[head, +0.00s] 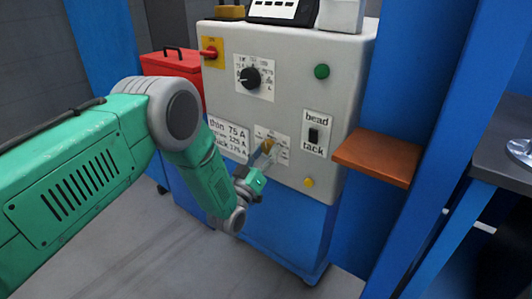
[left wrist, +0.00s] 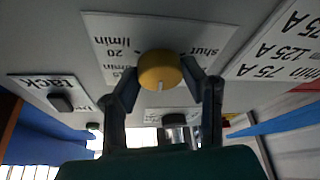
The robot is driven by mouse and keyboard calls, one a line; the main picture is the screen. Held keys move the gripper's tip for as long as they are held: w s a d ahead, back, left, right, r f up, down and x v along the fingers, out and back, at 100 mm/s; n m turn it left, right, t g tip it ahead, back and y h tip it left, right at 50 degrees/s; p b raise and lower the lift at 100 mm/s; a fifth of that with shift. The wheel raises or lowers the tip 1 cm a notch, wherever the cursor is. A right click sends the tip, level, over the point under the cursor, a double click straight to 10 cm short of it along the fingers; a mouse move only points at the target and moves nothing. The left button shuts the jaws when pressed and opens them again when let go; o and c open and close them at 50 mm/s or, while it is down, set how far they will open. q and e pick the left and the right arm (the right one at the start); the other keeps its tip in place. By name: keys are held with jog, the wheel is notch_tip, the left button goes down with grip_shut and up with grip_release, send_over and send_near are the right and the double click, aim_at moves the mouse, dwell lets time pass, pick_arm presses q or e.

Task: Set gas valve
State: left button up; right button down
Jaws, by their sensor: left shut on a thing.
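The yellow gas valve knob (left wrist: 159,69) sits on a white label plate (left wrist: 112,32) on the grey machine front. In the left wrist view, which is upside down, "shut" reads at its right and "20 l/min" at its left. A pale mark on the knob points down in that picture. My left gripper (left wrist: 164,80) has one finger on each side of the knob and is shut on it. In the head view, the knob (head: 268,145) shows at the tip of my left gripper (head: 265,152), partly hidden. My right gripper is not in view.
The grey panel (head: 300,90) also holds a black dial (head: 250,77), a red switch (head: 210,53), a green button (head: 321,71), a bead/tack switch (head: 313,135) and a yellow button (head: 308,182). A brown shelf (head: 377,157) juts out at right. A red box (head: 170,63) stands at left.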

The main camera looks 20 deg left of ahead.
pick_arm(q)
jog(key=shift+s+d+f+m+h, duration=0.15)
jog(key=shift+f+m+h, duration=0.25)
jog(key=shift+m, duration=0.4)
jog(key=o, duration=1.1)
jog(key=shift+o, duration=0.2)
jog(key=shift+r, duration=0.15)
jog(key=v, duration=1.2)
